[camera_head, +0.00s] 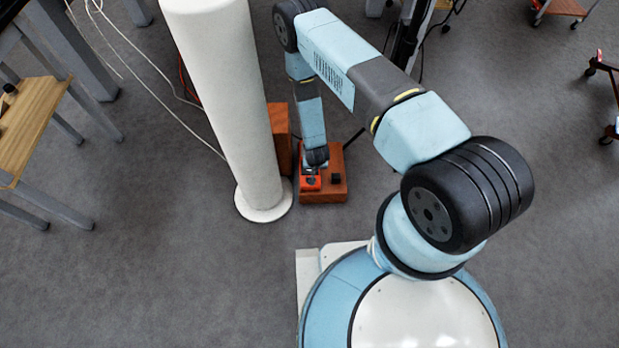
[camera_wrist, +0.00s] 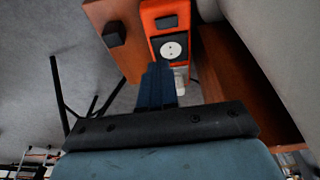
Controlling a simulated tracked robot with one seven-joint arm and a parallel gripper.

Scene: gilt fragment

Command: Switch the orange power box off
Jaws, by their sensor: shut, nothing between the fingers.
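The orange power box (camera_head: 312,184) sits on a reddish-brown wooden base at the foot of a white column. In the wrist view the orange power box (camera_wrist: 150,10) shows a dark rocker switch (camera_wrist: 166,21) and a round white socket (camera_wrist: 171,49). My gripper (camera_wrist: 159,66) is shut and empty, its blue fingers together and pointing toward the socket end of the box. In the head view my arm reaches down over the box and hides part of it. I cannot tell whether the fingertips touch the box, or which way the switch is set.
A black knob (camera_head: 336,178) stands on the wooden base (camera_head: 325,197), right of the orange box. The white column (camera_head: 225,100) and a wooden block (camera_head: 281,135) stand close on the left. White cables run along the floor. A wooden table (camera_head: 28,115) is far left; open floor lies between.

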